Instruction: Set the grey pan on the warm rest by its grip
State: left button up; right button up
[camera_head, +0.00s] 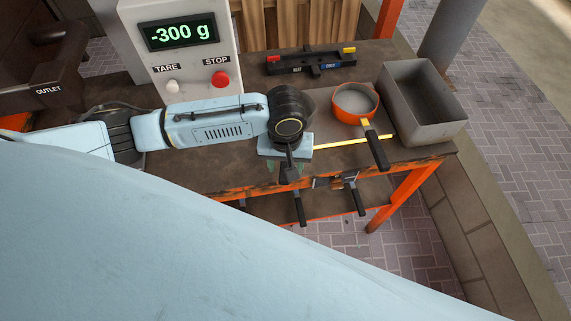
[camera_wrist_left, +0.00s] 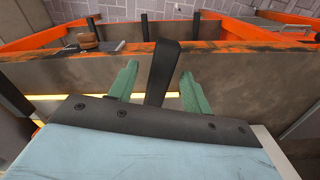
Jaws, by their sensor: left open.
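The grey pan (camera_head: 322,97) is mostly hidden behind my left arm in the head view; only a bit of grey rim seems to show. A black grip (camera_head: 289,177) sticks out over the table's front edge below my left gripper (camera_head: 286,168). In the left wrist view the black grip (camera_wrist_left: 162,72) stands between the two green fingers of the gripper (camera_wrist_left: 159,68), which are open, with gaps beside it. A black rack (camera_head: 311,62) with a red end and a yellow end lies at the back; I cannot tell which part is the warm rest. My right gripper is out of view.
An orange pan (camera_head: 355,101) with a grey inside and black handle sits right of my gripper. A grey open bin (camera_head: 424,103) stands at the table's right end. A scale (camera_head: 190,60) reading -300 g is at the back left. Black-handled clamps (camera_head: 355,195) hang at the front edge.

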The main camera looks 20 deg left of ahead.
pick_arm(q)
notch_tip(320, 180, up, 12)
jog(key=p, duration=0.1)
jog(key=shift+s, duration=0.1)
jog(key=s+d+f+m+t+h, duration=0.25)
jog(key=s+d+f+m, duration=0.2)
jog(key=s, duration=0.25)
jog(key=s+a+f+m+y, duration=0.15)
jog(key=s+a+f, duration=0.25)
jog(key=s+a, duration=0.6)
notch_tip(320, 180, down, 27)
jog(key=a+b, duration=0.1)
jog(key=b, duration=0.3)
jog(key=s+a+f+g+y+b, duration=0.1)
jog(key=s+a+f+b, duration=0.2)
jog(key=s+f, duration=1.4)
notch_tip(320, 180, down, 2)
jog(key=shift+f+g, duration=0.1)
jog(key=shift+g, duration=0.25)
